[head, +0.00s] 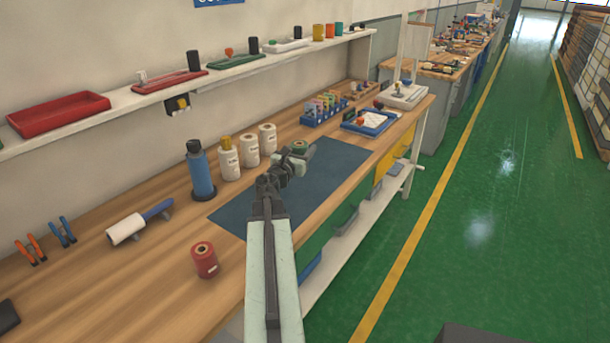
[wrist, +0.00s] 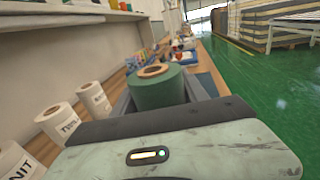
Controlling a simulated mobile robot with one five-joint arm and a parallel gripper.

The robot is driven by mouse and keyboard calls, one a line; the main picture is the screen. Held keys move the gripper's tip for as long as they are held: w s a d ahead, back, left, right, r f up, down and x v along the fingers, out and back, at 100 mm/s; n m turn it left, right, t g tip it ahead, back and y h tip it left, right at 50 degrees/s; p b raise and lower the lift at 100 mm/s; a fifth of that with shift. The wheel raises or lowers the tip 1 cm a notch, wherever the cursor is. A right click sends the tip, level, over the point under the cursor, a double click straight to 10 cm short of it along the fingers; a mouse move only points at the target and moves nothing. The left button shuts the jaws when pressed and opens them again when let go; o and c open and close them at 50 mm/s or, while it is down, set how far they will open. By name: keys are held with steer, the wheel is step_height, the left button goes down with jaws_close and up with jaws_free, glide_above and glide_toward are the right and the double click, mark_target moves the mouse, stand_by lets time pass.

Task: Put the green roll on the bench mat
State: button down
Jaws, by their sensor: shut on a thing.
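The green roll (wrist: 158,92) sits between the jaws of my gripper in the wrist view, with its tan core facing up. In the head view the green roll (head: 299,147) shows at the end of my arm, partly hidden by it. My gripper (head: 293,158) is shut on the roll over the far part of the dark blue bench mat (head: 245,208). The mat lies flat on the wooden bench. I cannot tell whether the roll touches the mat or is held above it.
White labelled rolls (head: 250,150) and a blue bottle (head: 200,170) stand along the mat's wall side. A blue tray (head: 369,123) and a blue rack (head: 325,112) lie beyond it. The near part of the mat is clear.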

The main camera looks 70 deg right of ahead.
steer(key=w+a, duration=0.2)
steer(key=w, duration=0.4)
steer(key=f+b, duration=1)
steer(key=shift+s+a, duration=0.1)
steer(key=shift+s, duration=0.1)
steer(key=shift+r, duration=0.25)
steer(key=shift+f, duration=0.15)
steer(key=c, duration=0.6)
jaws_free()
